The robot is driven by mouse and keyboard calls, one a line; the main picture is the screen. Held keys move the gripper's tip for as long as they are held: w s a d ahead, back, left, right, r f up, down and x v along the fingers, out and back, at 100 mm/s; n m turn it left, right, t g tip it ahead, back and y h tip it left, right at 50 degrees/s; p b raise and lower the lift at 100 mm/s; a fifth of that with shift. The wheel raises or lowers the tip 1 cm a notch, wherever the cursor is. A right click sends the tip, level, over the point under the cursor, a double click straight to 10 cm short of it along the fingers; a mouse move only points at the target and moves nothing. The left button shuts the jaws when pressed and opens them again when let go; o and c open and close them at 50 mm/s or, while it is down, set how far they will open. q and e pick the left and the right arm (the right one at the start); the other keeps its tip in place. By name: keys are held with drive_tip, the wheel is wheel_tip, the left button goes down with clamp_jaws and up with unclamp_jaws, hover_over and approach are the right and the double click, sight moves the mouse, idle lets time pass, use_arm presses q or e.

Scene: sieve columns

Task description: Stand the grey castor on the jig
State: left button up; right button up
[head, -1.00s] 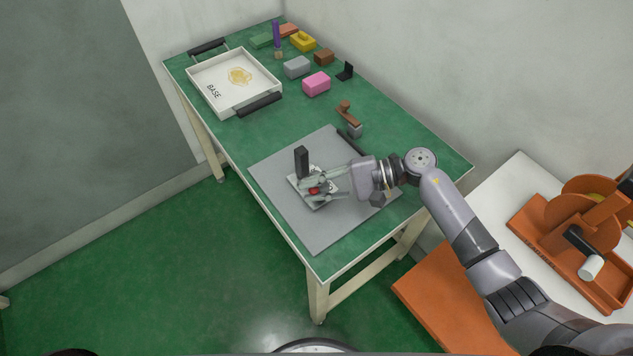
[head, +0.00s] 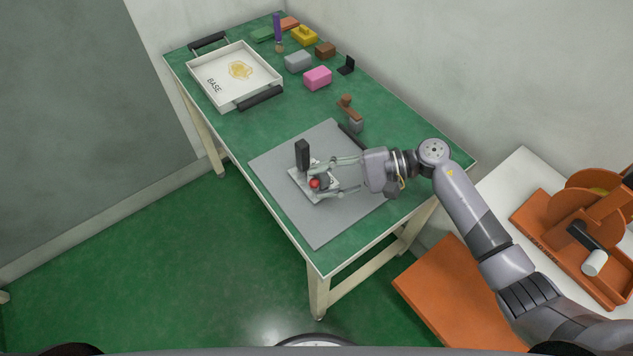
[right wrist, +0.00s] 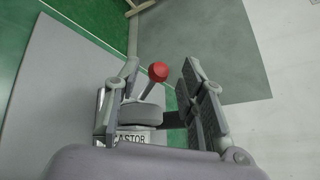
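The jig (head: 300,184) is a pale plate with a dark upright block, lying on a grey mat on the green table. The grey castor (head: 324,180) is at the plate; it shows as a rounded grey body in the right wrist view (right wrist: 140,114), behind a label whose readable part is "ASTOR". A red knob (head: 314,183) on a grey stem rises beside it. My right gripper (head: 339,178) is open, its fingers spread either side of the castor with visible gaps. The castor's underside is hidden, so I cannot tell how it sits. My left gripper is out of view.
A white tray marked BASE (head: 204,97) stands at the table's far left. Coloured blocks, including a pink one (head: 318,77), lie along the back. A brown-handled tool (head: 348,106) lies behind the grey mat (head: 318,225). An orange machine (head: 575,240) stands at right.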

drive_tip(key=b+v, duration=0.1)
drive_tip(key=v, duration=0.4)
drive_tip(key=shift+d, duration=0.15)
